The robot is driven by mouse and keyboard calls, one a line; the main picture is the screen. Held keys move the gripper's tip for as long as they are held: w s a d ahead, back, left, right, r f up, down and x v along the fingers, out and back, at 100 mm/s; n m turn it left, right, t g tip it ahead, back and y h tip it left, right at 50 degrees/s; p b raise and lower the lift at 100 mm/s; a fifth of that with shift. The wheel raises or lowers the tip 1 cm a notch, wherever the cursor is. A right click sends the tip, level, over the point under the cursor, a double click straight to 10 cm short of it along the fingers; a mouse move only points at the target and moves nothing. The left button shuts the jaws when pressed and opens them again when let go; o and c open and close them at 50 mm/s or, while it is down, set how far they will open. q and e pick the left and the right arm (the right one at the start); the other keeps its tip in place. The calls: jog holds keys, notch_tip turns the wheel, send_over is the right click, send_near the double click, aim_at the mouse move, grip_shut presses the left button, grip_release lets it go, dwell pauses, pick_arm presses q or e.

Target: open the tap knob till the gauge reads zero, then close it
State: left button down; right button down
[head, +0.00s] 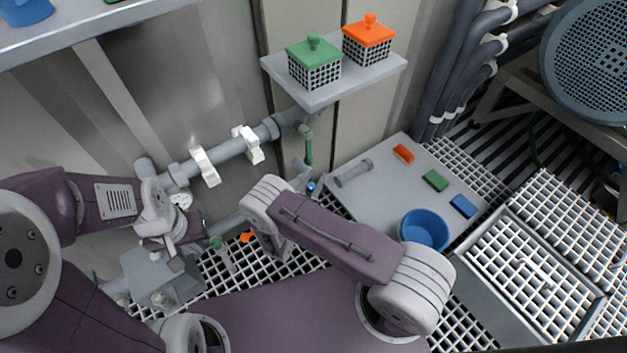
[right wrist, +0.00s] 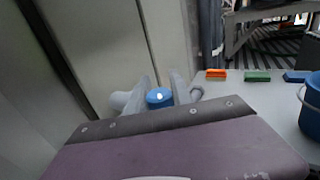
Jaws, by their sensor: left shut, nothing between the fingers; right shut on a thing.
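The blue tap knob (head: 311,187) is low by the wall, right of the pipe. In the right wrist view the knob (right wrist: 159,97) sits between the two fingers of my right gripper (right wrist: 161,92), which is shut on it. In the head view my right forearm and wrist hide most of this gripper. A small round white dial, seemingly the gauge (head: 181,201), is on the pipework at left; its reading is too small to tell.
A grey pipe (head: 228,149) with white brackets runs along the wall, with a green handle (head: 309,149) hanging at its right. A shelf (head: 318,96) holds green- and orange-lidded baskets. A blue bucket (head: 424,229) and several coloured blocks stand on the grey platform (head: 372,200) at right.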

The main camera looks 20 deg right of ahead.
jog(key=shift+s+d+f+m+g+h+b, duration=0.1)
jog(key=shift+m+g+h+b, duration=0.3)
jog(key=shift+m+g+h, duration=0.15)
jog(key=shift+s+d+f+m+g+h+b, duration=0.1)
jog(key=shift+m+g+h+b, duration=0.35)
jog(key=shift+g+h, duration=0.1)
jog(key=shift+s+d+r+m+g+h+b, duration=0.1)
jog(key=shift+m+g+h+b, duration=0.3)
jog(key=shift+g, duration=0.1)
jog(key=shift+s+d+m+g+h+b, duration=0.1)
jog(key=shift+m+g+h+b, duration=0.2)
jog(key=shift+m+g, duration=0.15)
jog(key=shift+g, duration=0.25)
jog(key=shift+r, duration=0.1)
jog(key=c, duration=1.1)
grip_release()
